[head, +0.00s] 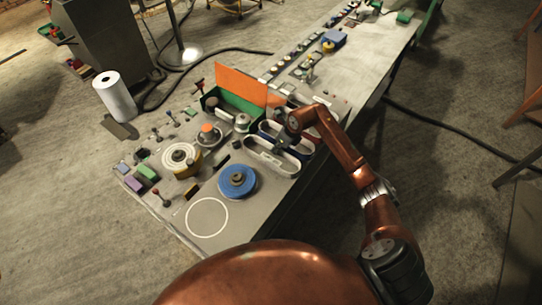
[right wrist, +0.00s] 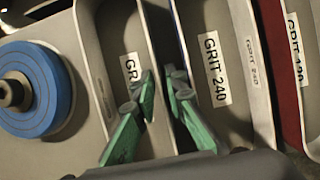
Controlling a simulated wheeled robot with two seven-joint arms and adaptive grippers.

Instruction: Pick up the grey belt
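A grey belt (head: 262,165), a long upright loop, stands on the bench at the front of a row of belts. My right gripper (head: 284,143) is over the belts. In the right wrist view its green fingers (right wrist: 159,76) are apart, one on each side of the wall between the two loops. Whether they touch it I cannot tell. My left gripper is out of view.
A red belt (right wrist: 282,60) marked "GRIT 120" stands right of the grey loops. A blue disc (head: 237,181) lies close left of the belts. A green box (head: 238,104) with an orange lid (head: 240,85) stands behind. The bench front around the white circle (head: 207,217) is clear.

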